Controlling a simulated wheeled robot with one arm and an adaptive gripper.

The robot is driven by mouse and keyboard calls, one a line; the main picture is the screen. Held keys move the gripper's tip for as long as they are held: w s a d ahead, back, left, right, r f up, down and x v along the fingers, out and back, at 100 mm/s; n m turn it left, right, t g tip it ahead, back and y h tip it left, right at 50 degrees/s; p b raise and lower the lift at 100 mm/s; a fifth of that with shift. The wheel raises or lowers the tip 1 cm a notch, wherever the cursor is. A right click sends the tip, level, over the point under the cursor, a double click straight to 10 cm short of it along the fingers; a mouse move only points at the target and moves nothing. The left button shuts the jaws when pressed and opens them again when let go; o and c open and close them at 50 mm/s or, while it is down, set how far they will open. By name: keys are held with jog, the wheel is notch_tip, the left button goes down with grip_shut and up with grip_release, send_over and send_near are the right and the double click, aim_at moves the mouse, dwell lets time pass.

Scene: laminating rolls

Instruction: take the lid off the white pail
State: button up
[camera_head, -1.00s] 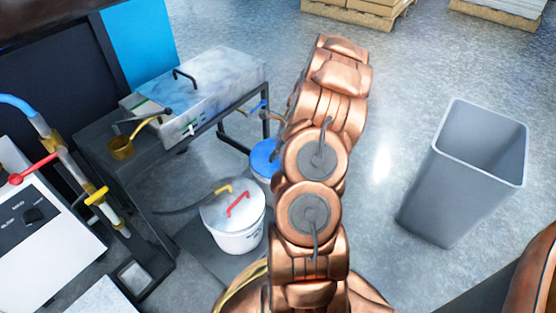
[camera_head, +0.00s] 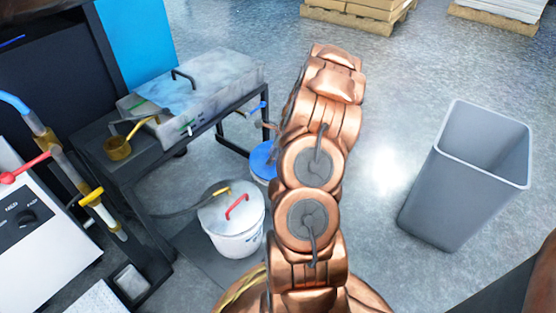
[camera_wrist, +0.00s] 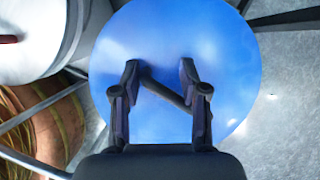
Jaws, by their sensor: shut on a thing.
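The white pail (camera_head: 238,245) stands on the floor left of my arm in the head view. Its pale lid (camera_head: 213,212) is on top, with a red handle (camera_head: 237,206) and a yellow piece (camera_head: 220,191). A round blue lid (camera_head: 262,160) lies behind it, partly hidden by my arm. In the wrist view the blue lid (camera_wrist: 225,45) fills the middle, and my gripper (camera_wrist: 160,75) is over it, shut on a dark diagonal bar (camera_wrist: 165,91), seemingly its handle. The white pail's lid (camera_wrist: 25,55) shows at the left there. My gripper is hidden in the head view.
A metal tank (camera_head: 205,85) on a dark stand (camera_head: 232,120) is behind the pails, with a brass cup (camera_head: 117,148) beside it. A grey bin (camera_head: 465,180) stands at right. The floor between my arm and the bin is clear.

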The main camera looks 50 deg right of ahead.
grip_shut()
dwell(0.4)
